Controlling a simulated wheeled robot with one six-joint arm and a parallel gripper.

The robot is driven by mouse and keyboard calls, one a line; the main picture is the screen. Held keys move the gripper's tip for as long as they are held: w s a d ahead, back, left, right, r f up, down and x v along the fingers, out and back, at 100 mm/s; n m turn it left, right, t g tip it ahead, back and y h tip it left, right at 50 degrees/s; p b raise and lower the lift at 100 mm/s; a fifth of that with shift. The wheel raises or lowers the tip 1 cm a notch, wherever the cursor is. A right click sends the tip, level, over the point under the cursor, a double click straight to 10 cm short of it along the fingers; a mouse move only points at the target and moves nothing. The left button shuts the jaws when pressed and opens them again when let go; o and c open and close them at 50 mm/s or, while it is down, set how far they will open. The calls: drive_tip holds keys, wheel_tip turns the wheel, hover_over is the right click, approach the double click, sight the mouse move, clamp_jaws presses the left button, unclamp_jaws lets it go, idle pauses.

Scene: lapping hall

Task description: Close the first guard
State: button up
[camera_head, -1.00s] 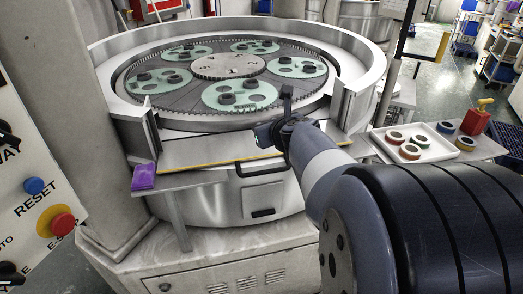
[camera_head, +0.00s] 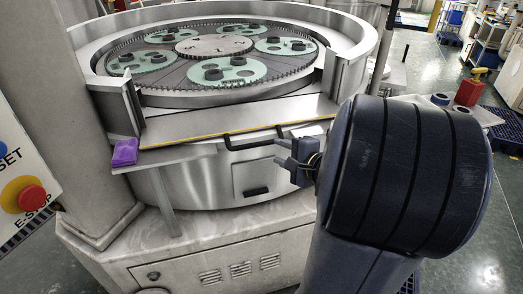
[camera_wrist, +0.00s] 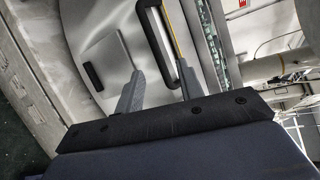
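The lapping machine's front guard (camera_head: 235,118) is a pale metal panel with a yellow stripe along its front edge, set in the gap of the rim between two upright end plates. It lies low, leaving the gap above it open. Its black bar handle (camera_head: 252,145) sticks out at the front, and it shows in the wrist view (camera_wrist: 154,38). My gripper (camera_head: 280,152) is just at the right end of the handle. In the wrist view its two grey fingers (camera_wrist: 160,85) are spread, with the handle's near end between or just beyond the tips; contact cannot be told.
Green carriers (camera_head: 228,73) with dark pieces sit on the machine's plate. A purple block (camera_head: 125,152) rests on the side shelf at left. A control panel with a red stop button (camera_head: 32,198) is at far left. A red can (camera_head: 470,90) stands at right.

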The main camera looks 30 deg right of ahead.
drive_tip(key=shift+n+t, duration=0.3)
drive_tip(key=shift+n, duration=0.5)
drive_tip(key=x, duration=0.3)
drive_tip(key=p+x, duration=0.1)
drive_tip(key=x, duration=0.6)
drive_tip(key=shift+d+f, duration=0.15)
drive_tip(key=shift+f, duration=0.2)
drive_tip(key=shift+c, duration=0.2)
drive_tip(key=shift+r, duration=0.15)
clamp_jaws()
